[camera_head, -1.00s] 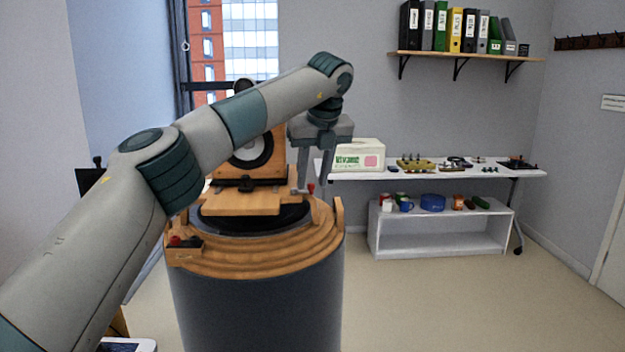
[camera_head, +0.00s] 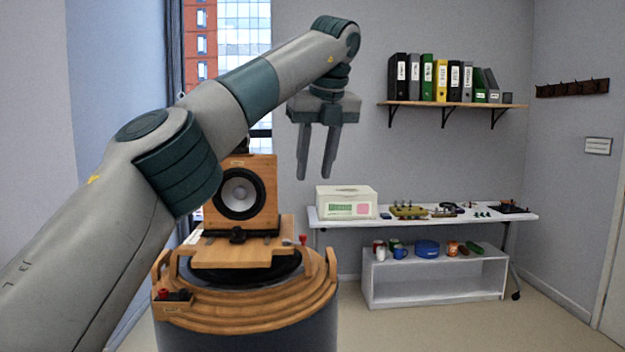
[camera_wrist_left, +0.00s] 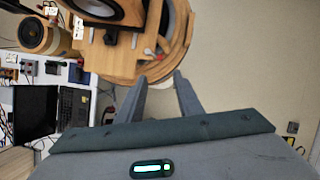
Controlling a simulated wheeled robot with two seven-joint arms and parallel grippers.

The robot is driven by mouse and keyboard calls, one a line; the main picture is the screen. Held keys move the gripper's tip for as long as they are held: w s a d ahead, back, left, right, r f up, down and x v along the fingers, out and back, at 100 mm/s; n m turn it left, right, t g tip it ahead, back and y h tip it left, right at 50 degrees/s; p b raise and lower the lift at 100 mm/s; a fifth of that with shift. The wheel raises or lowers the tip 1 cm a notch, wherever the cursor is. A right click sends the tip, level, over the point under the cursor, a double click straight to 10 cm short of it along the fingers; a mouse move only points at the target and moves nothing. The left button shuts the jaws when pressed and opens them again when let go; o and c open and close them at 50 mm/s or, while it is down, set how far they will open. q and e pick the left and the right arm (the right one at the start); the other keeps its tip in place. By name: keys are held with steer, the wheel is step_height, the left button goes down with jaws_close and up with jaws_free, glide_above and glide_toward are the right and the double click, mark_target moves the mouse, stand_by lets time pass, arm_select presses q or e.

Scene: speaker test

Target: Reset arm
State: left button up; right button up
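My left gripper (camera_head: 316,174) hangs in the upper middle of the head view, fingers pointing down, apart and with nothing between them. It is above and to the right of the wooden speaker stand. In the left wrist view its two fingers (camera_wrist_left: 156,88) reach toward the edge of the round wooden turntable (camera_wrist_left: 178,62). The speaker (camera_head: 262,190) stands on a wooden platform (camera_head: 215,254) on the round stand (camera_head: 310,312). A red post (camera_head: 303,239) sits at the platform's right edge. My right gripper is not in view.
A white table (camera_head: 470,219) at the back right holds a white instrument box (camera_head: 346,203) and small parts. A low white shelf (camera_head: 430,290) stands below it. A wall shelf (camera_head: 440,104) holds several binders. A laptop (camera_wrist_left: 72,107) shows in the left wrist view.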

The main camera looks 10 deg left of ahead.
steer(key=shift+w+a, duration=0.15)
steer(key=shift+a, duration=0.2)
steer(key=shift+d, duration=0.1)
